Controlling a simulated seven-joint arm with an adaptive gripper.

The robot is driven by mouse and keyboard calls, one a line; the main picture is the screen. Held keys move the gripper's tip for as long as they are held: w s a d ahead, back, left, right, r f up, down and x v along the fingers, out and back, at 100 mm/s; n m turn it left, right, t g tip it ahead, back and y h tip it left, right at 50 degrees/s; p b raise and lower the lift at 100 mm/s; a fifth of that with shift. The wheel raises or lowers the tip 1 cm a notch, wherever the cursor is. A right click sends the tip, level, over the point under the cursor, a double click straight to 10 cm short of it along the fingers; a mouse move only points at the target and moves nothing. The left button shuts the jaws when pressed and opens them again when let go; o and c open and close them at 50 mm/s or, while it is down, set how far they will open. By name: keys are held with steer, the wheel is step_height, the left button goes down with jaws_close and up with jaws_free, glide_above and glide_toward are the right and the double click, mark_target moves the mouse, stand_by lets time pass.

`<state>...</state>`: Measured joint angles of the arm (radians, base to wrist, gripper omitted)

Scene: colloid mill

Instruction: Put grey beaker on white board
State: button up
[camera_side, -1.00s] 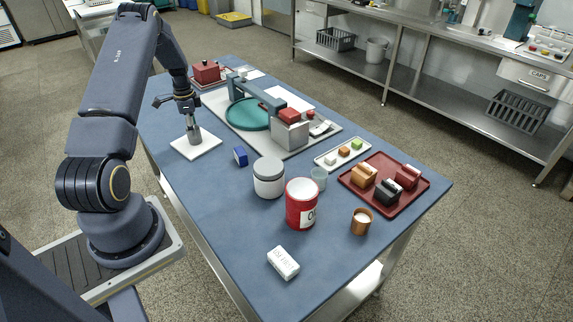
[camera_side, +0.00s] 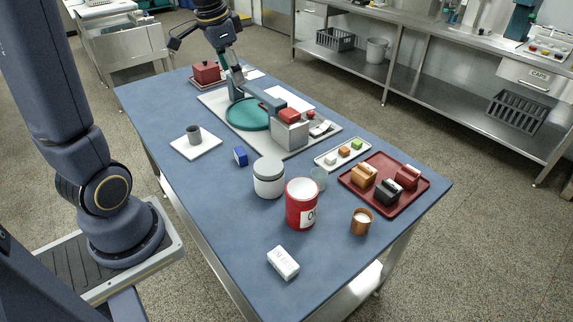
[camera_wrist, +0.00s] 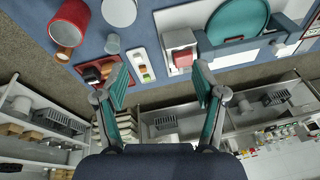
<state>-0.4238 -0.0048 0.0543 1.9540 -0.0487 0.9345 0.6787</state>
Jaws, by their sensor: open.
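The grey beaker (camera_side: 194,134) stands upright on the white board (camera_side: 196,146), a flat square at the left side of the blue table in the side view. My gripper (camera_side: 226,62) is raised well above the table, behind the beaker and apart from it. In the wrist view my gripper (camera_wrist: 160,90) shows its two teal-padded fingers spread wide with nothing between them. The beaker and the white board do not show in the wrist view.
The grey machine (camera_side: 290,132) with a teal disc (camera_side: 248,114) stands behind the board. A blue box (camera_side: 240,156), a white jar (camera_side: 269,178), a red can (camera_side: 301,204) and a red tray (camera_side: 411,200) stand further right. The table's front left is clear.

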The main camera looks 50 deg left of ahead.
steer(key=s+d+n+t+h, duration=0.1)
steer(key=s+d+n+t, duration=0.1)
steer(key=s+d, duration=1.1)
steer(key=d+r, duration=0.1)
steer(key=d, duration=0.2)
steer(key=shift+t, duration=0.4)
